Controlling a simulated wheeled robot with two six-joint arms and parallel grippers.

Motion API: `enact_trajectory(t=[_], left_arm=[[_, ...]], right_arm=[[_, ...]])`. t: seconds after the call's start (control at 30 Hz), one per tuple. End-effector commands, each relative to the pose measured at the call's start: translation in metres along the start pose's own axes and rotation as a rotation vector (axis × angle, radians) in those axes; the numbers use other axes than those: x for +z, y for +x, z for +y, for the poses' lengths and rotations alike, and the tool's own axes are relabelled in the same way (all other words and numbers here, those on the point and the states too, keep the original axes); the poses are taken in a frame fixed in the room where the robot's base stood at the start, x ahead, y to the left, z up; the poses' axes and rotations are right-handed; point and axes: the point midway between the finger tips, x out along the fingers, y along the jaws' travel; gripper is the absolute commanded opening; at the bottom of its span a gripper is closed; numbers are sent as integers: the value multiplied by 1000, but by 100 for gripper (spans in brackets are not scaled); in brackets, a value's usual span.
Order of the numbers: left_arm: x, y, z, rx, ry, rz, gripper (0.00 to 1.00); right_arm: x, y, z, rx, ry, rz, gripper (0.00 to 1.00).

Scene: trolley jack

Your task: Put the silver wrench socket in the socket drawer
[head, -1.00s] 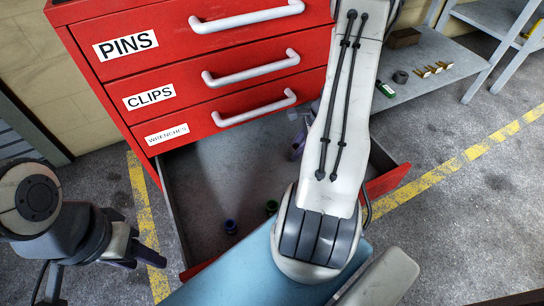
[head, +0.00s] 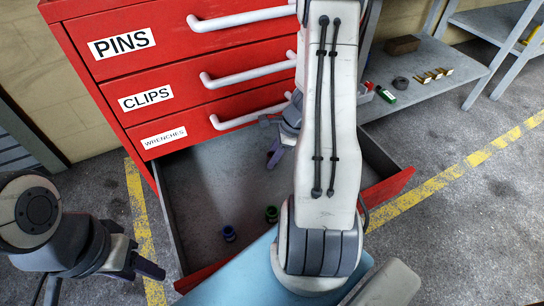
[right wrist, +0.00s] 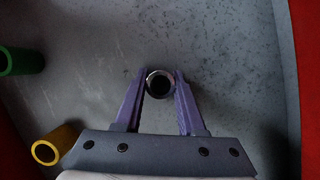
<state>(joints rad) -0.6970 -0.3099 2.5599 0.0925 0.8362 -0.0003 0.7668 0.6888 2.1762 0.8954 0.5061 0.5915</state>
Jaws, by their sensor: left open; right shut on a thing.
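The silver wrench socket (right wrist: 160,83) shows end-on in the right wrist view, pinched between the purple fingertips of my right gripper (right wrist: 160,92). In the head view my right gripper (head: 275,153) hangs over the back part of the open drawer (head: 190,205); the socket is hard to make out there. I cannot tell how far the socket is above the drawer floor. The drawer is the one below the drawer labelled WRENCHES; its own label is out of sight. My left gripper (head: 150,270) is open and empty, left of the drawer.
In the drawer stand a blue socket (head: 229,233) and a green socket (head: 271,214). A yellow socket (right wrist: 57,143) shows in the right wrist view. The red cabinet (head: 80,60) rises behind. A grey shelf (head: 435,62) with small items stands at right.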

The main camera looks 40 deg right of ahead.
Motion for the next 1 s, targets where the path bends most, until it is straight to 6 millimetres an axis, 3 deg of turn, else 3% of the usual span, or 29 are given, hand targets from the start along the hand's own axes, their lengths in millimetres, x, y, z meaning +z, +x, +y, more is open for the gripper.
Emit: enact_trajectory(t=[0.03,0.07,0.13,0.47,0.67,1.0], left_arm=[[0,3,0,0,0,0,50],[0,3,0,0,0,0,50],[0,2,0,0,0,0,50],[0,0,0,0,0,0,50],[-1,-17,1,0,0,0,50],[-2,-36,3,0,0,0,50]], right_arm=[[-1,3,0,0,0,0,0],[-1,3,0,0,0,0,43],[-1,2,0,0,0,0,69],[-1,0,0,0,0,0,69],[0,-20,0,-1,3,0,69],[-74,-47,0,-2,6,0,69]])
